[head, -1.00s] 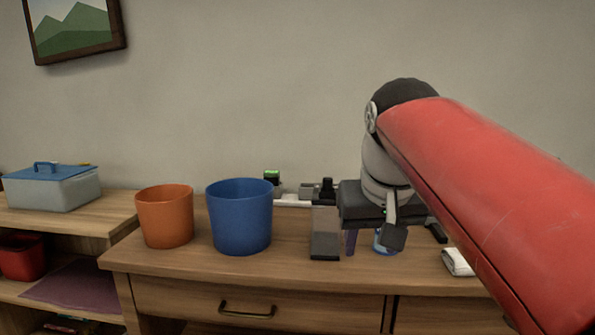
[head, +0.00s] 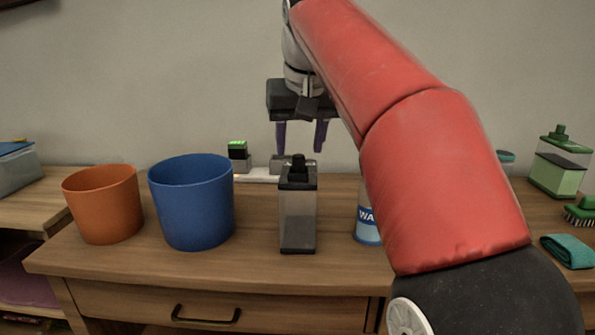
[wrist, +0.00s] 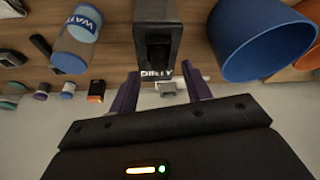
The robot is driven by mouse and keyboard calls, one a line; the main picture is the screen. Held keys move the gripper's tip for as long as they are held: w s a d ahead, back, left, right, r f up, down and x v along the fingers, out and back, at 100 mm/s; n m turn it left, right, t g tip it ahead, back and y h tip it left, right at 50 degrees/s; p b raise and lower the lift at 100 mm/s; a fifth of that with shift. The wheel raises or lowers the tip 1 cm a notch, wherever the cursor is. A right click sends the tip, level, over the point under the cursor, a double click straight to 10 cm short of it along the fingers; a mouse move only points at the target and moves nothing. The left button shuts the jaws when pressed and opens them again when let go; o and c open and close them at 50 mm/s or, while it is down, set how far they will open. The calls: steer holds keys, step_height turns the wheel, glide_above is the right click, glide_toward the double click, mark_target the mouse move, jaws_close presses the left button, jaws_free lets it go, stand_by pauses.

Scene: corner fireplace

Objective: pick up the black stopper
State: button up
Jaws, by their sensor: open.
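The black stopper (head: 298,163) stands upright on the dark lid of a clear, grey-tinted container (head: 298,220) on the wooden desk. In the wrist view the stopper (wrist: 158,50) shows dark against the container, near the label "DIRTY". My gripper (head: 300,147) has two purple fingers spread apart, pointing down, just above the stopper in the head view. In the wrist view my gripper (wrist: 160,80) has the fingers on either side of the container's end, with nothing held. Whether the fingers are level with the stopper in depth I cannot tell.
A blue bin (head: 191,205) and an orange bin (head: 103,205) stand left of the container.

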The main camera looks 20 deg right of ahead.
mark_target(298, 166)
steer(key=x, duration=0.2)
steer(key=shift+w+f, duration=0.1)
steer(key=shift+f, duration=0.15)
jaws_close()
steer(key=shift+r, duration=0.1)
